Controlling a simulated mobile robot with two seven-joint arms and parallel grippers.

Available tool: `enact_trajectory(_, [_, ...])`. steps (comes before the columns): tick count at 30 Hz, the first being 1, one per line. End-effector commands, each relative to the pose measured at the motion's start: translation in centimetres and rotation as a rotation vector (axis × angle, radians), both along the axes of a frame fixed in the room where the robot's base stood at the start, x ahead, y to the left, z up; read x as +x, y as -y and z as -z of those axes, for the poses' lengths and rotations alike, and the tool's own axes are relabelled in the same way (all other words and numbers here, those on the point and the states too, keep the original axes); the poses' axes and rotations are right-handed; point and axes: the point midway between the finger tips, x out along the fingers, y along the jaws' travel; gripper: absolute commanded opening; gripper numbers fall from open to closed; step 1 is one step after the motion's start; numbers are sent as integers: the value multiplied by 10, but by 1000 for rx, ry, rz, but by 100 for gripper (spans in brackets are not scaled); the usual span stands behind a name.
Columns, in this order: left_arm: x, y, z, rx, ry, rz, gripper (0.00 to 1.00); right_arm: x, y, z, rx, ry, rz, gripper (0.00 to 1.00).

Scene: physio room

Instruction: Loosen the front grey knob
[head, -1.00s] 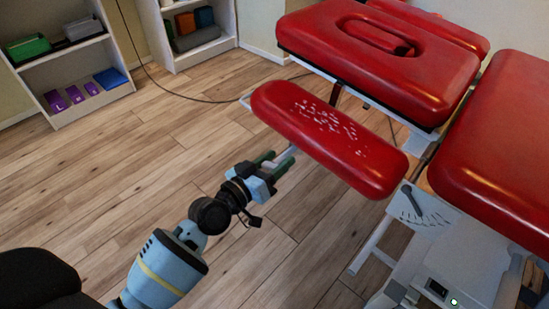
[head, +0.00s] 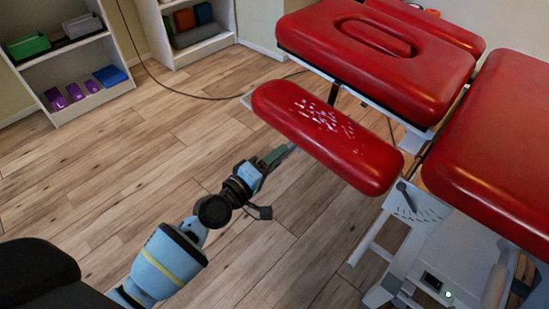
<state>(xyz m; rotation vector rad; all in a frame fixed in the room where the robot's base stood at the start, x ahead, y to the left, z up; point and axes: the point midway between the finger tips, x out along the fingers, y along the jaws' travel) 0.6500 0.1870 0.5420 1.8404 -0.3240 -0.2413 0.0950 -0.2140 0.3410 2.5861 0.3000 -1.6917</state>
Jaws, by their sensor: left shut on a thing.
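A red padded armrest (head: 325,136) with white worn marks sticks out from the side of the treatment table. My left gripper (head: 274,156) is at the near lower edge of this armrest, with its green fingers pointing up and right. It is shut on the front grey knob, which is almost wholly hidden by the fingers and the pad. A small light grey part shows just past the fingertips. My right gripper is not in view.
The table's other red pads (head: 385,60) and its white frame with a dial plate (head: 416,205) fill the right. Shelves (head: 92,70) stand at the back left. A dark cable runs over the wooden floor, which is otherwise clear.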

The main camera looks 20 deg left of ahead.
Motion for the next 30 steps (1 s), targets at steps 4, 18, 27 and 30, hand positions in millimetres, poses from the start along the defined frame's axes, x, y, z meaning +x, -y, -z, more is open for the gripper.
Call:
enact_trajectory(4, [0,0,0,-83,-30,-1,26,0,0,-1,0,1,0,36])
enact_trajectory(18, [0,0,1,-190,-69,-1,26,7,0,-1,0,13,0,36])
enact_trajectory(27, [0,0,1,-194,-70,-1,26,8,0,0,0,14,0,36])
enact_trajectory(30, [0,0,1,-194,-70,-1,56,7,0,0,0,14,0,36])
